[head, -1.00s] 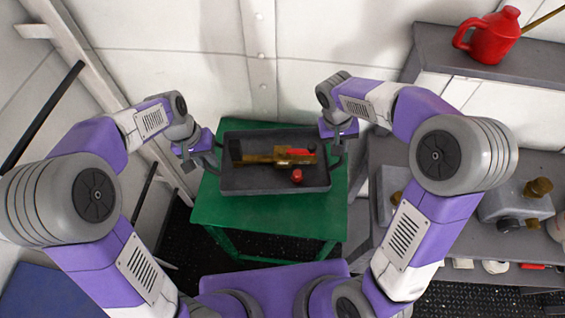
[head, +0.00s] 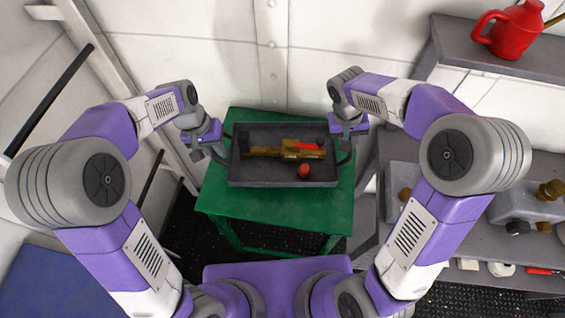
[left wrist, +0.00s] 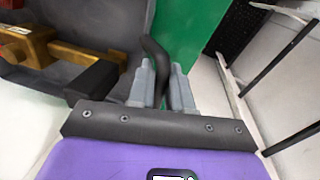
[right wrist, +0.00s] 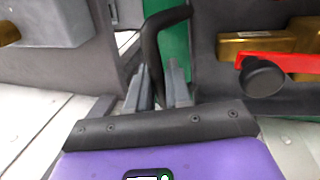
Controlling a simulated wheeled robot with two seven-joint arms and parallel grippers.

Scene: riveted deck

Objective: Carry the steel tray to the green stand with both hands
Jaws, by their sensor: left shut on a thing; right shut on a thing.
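The steel tray (head: 283,181) is a dark grey, shallow tray seen in the head view over the green stand (head: 215,196). A brass fitting with a red handle (head: 290,147) and a small red piece (head: 304,171) lie in it. My left gripper (head: 220,153) is shut on the tray's black left handle, seen between its fingers in the left wrist view (left wrist: 155,60). My right gripper (head: 348,150) is shut on the right handle, also seen in the right wrist view (right wrist: 150,45). Whether the tray's underside touches the stand cannot be told.
A grey bench (head: 445,224) with metal and brass parts stands close on the right. A red can (head: 511,32) is on a higher shelf. A pale wall is behind the stand, and a white frame with black rails (head: 52,95) is on the left.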

